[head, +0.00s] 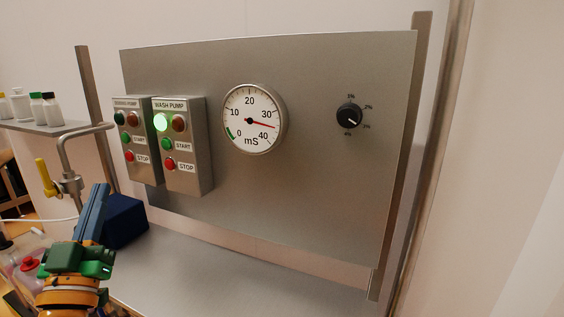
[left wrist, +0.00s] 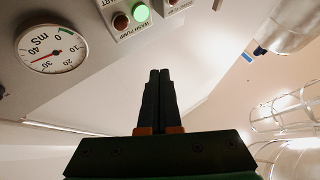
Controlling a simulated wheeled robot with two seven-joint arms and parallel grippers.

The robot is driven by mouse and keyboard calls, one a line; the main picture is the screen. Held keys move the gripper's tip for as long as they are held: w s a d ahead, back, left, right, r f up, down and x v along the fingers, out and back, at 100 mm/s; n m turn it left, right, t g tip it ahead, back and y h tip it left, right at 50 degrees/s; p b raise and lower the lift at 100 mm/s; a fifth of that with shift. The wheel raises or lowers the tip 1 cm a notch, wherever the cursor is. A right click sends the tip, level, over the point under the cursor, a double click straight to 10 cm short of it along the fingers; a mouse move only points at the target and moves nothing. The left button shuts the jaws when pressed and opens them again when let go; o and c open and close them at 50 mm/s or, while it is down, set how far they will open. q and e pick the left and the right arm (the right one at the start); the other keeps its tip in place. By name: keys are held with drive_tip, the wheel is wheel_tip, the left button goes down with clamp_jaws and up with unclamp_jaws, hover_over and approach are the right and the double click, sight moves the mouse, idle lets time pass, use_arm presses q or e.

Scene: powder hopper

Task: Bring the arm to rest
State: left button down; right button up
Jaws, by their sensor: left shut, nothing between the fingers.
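My left gripper (head: 101,190) is at the lower left of the head view, pointing up, with its fingers together and nothing between them. It overlaps the left edge of a dark blue block (head: 126,222) in the picture; I cannot tell whether they touch. My right gripper is not in view.
A grey panel (head: 310,195) carries a second pump box (head: 134,165), a mS gauge (head: 254,120) reading between 30 and 40, and a black knob (head: 349,116). A pipe with a yellow-handled valve (head: 43,176) stands left of the gripper. Bottles (head: 50,110) stand on a shelf.

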use_arm(q)
drive_tip(key=s+d+f+g+h, duration=0.15)
drive_tip(key=f+g, duration=0.45)
drive_tip(key=f, duration=0.8)
drive_tip(key=s+d+f+g+y, duration=0.1)
drive_tip(key=s+d+f+g, duration=0.35)
drive_tip(key=f, duration=0.95)
drive_tip(key=s+d+f+m+g+h, duration=0.25)
drive_tip(key=s+f+g, duration=0.25)
drive_tip(key=s+f, duration=0.25)
drive_tip(key=s+d+f+m+g+h, duration=0.1)
drive_tip(key=s+d+f+g, duration=0.4)
drive_tip(key=s, duration=0.3)
wheel_tip(320, 180, down, 16)
drive_tip(key=s+f+g, duration=0.1)
drive_tip(key=s+g, duration=0.1)
drive_tip(key=s, duration=0.1)
drive_tip(key=s+a+f, duration=0.2)
drive_tip(key=s+f, duration=0.9)
drive_tip(key=s, duration=0.1)
drive_tip(key=shift+s+a+m+g, duration=0.25)
drive_tip(key=shift+a+m+g, duration=0.1)
drive_tip(key=shift+m+g, duration=0.1)
